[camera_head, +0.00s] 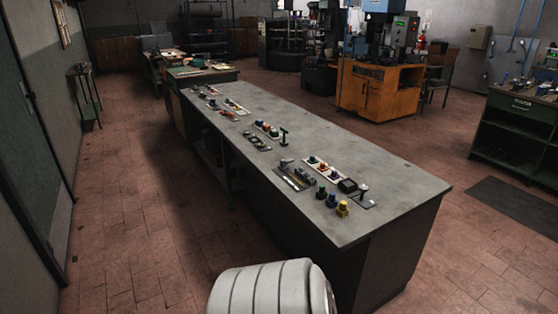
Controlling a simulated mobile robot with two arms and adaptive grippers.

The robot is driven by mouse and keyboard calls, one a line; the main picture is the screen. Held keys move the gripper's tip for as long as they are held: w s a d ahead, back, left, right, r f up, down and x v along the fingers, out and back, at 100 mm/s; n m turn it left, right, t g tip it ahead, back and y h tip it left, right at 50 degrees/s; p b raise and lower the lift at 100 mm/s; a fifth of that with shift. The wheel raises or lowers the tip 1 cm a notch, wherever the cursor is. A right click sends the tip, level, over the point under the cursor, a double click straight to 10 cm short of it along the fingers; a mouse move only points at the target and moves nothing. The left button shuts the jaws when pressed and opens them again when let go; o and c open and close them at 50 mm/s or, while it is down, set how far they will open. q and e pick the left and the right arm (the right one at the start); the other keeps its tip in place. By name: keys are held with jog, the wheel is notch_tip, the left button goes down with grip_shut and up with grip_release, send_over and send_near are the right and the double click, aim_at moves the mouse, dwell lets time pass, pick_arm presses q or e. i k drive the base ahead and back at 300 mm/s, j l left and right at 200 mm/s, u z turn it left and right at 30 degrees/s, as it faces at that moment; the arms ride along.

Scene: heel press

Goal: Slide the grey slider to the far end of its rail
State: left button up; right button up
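The grey slider and its rail are too small in the head view for me to single out for certain. Several small control panels lie along the long grey bench (390,190). One dark panel (293,178) near the bench's close end carries light strips and grey parts, but I cannot tell whether the slider is among them. Neither of my grippers shows. A ribbed white part of my own body stands at the bottom edge, in front of the bench.
Coloured knobs, including a yellow one (342,208), and a black box (347,186) stand near the bench's close end. An orange machine cabinet (372,92) is behind. A green workbench (512,125) stands at right. The tiled floor left of the bench is clear.

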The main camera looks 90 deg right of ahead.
aim_at(282, 166)
jog(key=z, duration=3.05)
jog(key=i+j+z, duration=0.2)
jog(key=z, duration=0.3)
jog(key=i+j+z, duration=0.15)
jog(key=j+z, duration=0.35)
jog(key=i+j+z, duration=0.1)
jog(key=j+z, duration=0.35)
